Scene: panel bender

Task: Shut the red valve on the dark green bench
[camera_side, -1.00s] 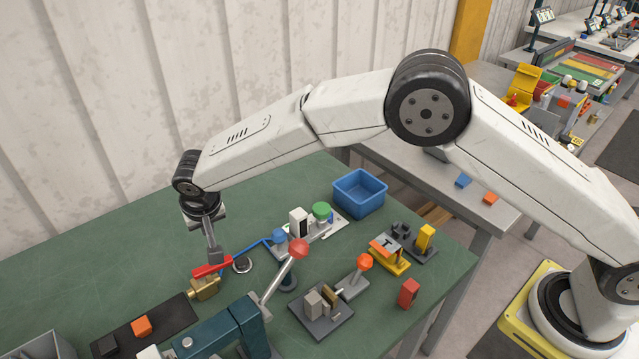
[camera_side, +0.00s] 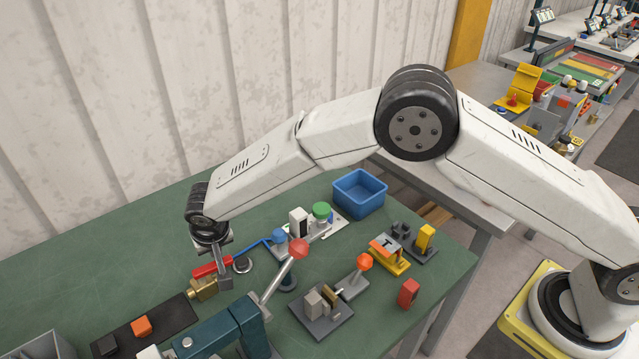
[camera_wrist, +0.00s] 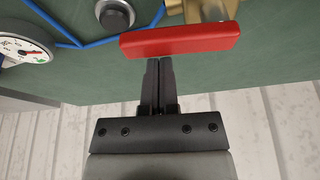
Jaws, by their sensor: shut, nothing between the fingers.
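The red valve has a long red handle (camera_side: 208,268) on a brass body (camera_side: 203,289), on the dark green bench (camera_side: 120,235). In the wrist view the handle (camera_wrist: 185,40) lies crosswise, with part of the brass body (camera_wrist: 208,10) beyond it. My gripper (camera_side: 224,284) is shut and empty, pointing down beside the handle in the side view. In the wrist view its closed fingertips (camera_wrist: 159,62) meet the near edge of the handle, left of its middle. I cannot tell whether they touch it.
A round grey button (camera_wrist: 115,14), a blue line (camera_wrist: 75,43) and a white dial gauge (camera_wrist: 25,50) lie near the valve. A teal clamp with a red-knobbed lever (camera_side: 298,249) stands close in front. A dark mat (camera_side: 165,318) with small blocks lies left. The bench behind is mostly clear.

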